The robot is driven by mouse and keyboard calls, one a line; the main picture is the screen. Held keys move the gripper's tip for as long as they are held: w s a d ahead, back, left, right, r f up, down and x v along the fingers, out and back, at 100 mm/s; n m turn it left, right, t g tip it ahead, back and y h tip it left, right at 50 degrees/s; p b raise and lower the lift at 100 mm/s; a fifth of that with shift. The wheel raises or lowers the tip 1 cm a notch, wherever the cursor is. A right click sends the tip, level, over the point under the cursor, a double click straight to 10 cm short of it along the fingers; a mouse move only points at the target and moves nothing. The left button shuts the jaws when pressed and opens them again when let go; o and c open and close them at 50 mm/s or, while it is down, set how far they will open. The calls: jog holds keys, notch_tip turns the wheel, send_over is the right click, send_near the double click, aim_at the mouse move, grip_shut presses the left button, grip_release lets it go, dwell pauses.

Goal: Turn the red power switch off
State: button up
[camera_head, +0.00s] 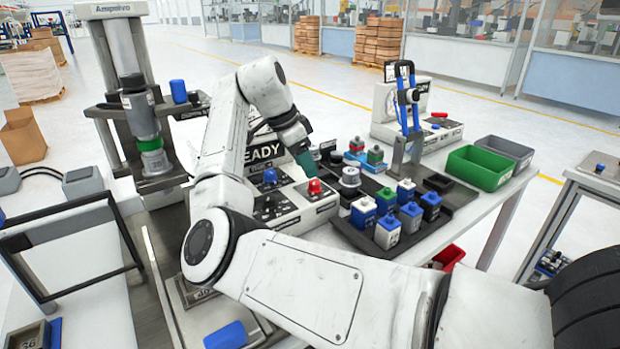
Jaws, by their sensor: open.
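The fingers are small here and partly merged with the dark background. My white arm covers part of the panel's left side and the "READY" display (266,151).
Green (478,168) and grey (507,148) bins sit at the table's right. A grey cylinder machine (140,115) stands left.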

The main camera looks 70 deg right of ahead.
aim_at(315, 182)
jog(key=shift+x, duration=2.75)
grip_shut()
